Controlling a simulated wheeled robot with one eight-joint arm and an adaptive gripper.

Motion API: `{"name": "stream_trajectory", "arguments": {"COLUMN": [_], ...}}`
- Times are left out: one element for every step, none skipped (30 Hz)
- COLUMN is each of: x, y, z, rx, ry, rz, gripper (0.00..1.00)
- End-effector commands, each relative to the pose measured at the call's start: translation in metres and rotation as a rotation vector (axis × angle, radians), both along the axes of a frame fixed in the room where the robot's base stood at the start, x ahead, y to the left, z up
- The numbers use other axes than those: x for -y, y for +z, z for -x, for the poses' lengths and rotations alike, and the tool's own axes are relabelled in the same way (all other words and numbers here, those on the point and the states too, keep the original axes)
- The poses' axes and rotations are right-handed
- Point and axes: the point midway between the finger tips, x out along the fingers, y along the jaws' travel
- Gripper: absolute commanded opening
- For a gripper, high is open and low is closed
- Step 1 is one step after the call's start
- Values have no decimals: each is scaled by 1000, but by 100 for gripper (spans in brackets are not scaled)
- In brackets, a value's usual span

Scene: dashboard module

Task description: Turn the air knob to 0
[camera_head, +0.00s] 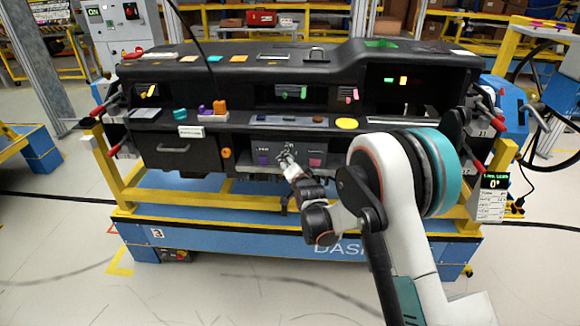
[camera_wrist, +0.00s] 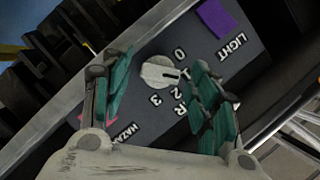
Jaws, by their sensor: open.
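The air knob (camera_wrist: 158,74) is a round light-grey dial on a dark panel in the wrist view, with the numbers 0, 1, 2 and 3 around one side. A dark mark on the knob points roughly at the 1. My gripper (camera_wrist: 161,66) is open, its teal-padded fingers on either side of the knob. Whether a finger touches the knob I cannot tell. In the head view my gripper (camera_head: 286,158) is in front of the lower middle panel and hides the knob. The label below the numbers is partly hidden by a finger; an R shows.
A purple LIGHT button (camera_wrist: 217,17) is at upper right of the knob. A pink HAZARD button (camera_wrist: 84,119) is partly hidden behind the left finger. The black dashboard (camera_head: 190,76) rests on a yellow and blue stand (camera_head: 200,228).

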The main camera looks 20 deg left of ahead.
Motion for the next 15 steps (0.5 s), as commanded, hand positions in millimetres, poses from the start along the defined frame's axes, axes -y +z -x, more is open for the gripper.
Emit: {"name": "stream_trajectory", "arguments": {"x": [0, 0, 0, 0, 0, 0, 0, 0, 0, 0, 0, 0, 0, 0, 0], "y": [0, 0, 0, 0, 0, 0, 0, 0, 0, 0, 0, 0, 0, 0, 0], "z": [0, 0, 0, 0, 0, 0, 0, 0, 0, 0, 0, 0, 0, 0, 0], "rx": [0, 0, 0, 0, 0, 0, 0, 0, 0, 0, 0, 0, 0, 1, 2], "ry": [0, 0, 0, 0, 0, 0, 0, 0, 0, 0, 0, 0, 0, 0, 0], "rz": [0, 0, 0, 0, 0, 0, 0, 0, 0, 0, 0, 1, 2, 4, 7], "gripper": [55, 50, 41, 35, 28, 19, 12, 11, 11, 11, 11, 11, 11, 11, 11]}}
